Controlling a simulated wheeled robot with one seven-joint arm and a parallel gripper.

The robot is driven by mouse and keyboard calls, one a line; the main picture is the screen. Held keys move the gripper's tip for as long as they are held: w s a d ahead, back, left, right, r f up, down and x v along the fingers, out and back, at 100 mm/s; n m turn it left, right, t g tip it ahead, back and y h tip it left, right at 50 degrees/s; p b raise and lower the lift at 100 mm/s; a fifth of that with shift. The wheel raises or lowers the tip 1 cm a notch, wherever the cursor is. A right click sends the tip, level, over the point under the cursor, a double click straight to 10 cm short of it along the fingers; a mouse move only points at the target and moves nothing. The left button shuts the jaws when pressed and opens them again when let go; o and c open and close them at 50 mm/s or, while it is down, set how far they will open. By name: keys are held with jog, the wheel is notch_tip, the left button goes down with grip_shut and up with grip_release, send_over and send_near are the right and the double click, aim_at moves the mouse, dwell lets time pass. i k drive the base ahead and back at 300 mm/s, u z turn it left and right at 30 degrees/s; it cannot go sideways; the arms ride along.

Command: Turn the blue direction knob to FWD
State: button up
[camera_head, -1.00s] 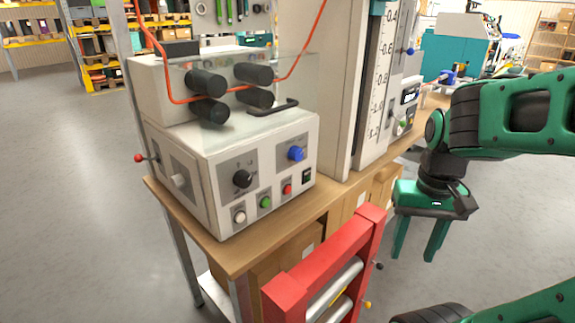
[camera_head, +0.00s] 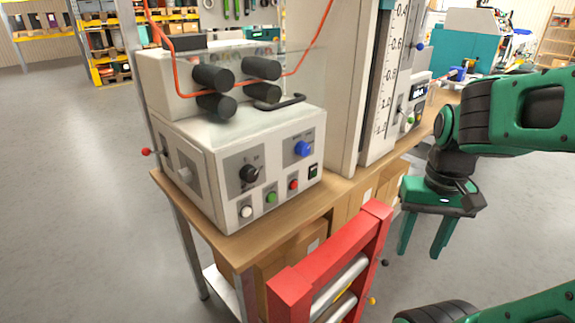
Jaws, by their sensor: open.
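The blue direction knob (camera_head: 304,149) is on the front panel of the white control box (camera_head: 205,195), at its upper right. The marks around the knob are too small to read, so I cannot tell where it points. A black knob (camera_head: 250,174) sits to its left on the same panel. My green gripper (camera_head: 422,250) is at the right, pointing down, with its two fingers apart and nothing between them. It is well to the right of the blue knob and clear of the box.
White, green and red buttons and a black switch (camera_head: 313,171) line the panel below the knobs. The box stands on a wooden bench (camera_head: 250,232). A red frame with metal rollers (camera_head: 330,262) stands in front. A tall measuring column (camera_head: 378,90) rises behind.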

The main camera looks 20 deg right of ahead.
aim_at(302, 149)
jog(key=u, duration=0.45)
jog(key=k, duration=1.5)
jog(key=z, duration=0.85)
jog(key=i, duration=1.05)
jog(key=u, duration=0.05)
